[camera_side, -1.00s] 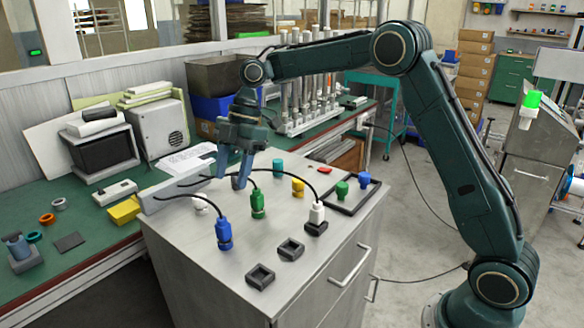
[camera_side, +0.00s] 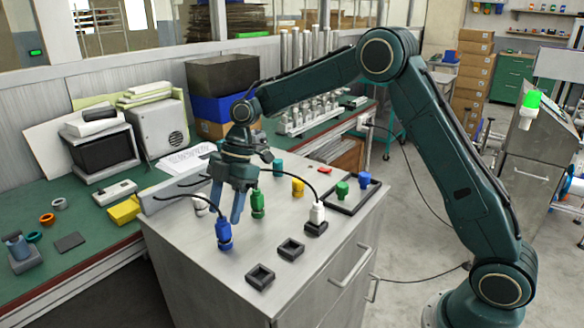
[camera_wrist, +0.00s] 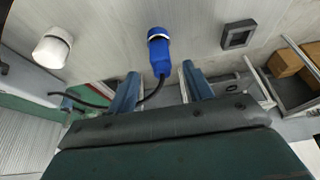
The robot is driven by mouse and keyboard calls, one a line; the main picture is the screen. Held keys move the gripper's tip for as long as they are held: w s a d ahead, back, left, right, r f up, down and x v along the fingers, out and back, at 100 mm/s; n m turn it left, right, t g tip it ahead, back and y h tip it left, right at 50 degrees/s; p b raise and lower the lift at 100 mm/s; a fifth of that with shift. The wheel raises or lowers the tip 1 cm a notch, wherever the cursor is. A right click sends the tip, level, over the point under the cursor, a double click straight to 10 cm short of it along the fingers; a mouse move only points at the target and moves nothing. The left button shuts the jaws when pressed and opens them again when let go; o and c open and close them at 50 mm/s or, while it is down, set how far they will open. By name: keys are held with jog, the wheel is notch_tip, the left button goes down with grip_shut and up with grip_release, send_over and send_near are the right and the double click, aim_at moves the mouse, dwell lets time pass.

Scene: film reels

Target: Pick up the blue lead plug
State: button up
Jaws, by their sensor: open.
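The blue lead plug (camera_side: 223,233) stands upright on the steel cabinet top, with a black lead running from its upper end. It also shows in the wrist view (camera_wrist: 159,52), a little beyond the fingertips and roughly in line with the gap between them. My gripper (camera_side: 227,214) is open and empty, pointing down just above and around the height of the plug's upper end in the side view. Its two blue-grey fingers also show in the wrist view (camera_wrist: 160,80), one on each side of the black lead. I cannot tell whether a finger touches the lead.
A green lead plug (camera_side: 257,204) stands close behind, and a white one (camera_side: 317,212) sits in a dark socket at right. A white plug (camera_wrist: 52,47) is left of the blue one. Empty square sockets (camera_side: 260,276) lie in front. A tray (camera_side: 351,204) holds green and blue plugs.

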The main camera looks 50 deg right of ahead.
aim_at(223, 223)
jog(key=shift+x, duration=2.4)
jog(key=shift+s+d, duration=0.1)
jog(key=c, duration=1.1)
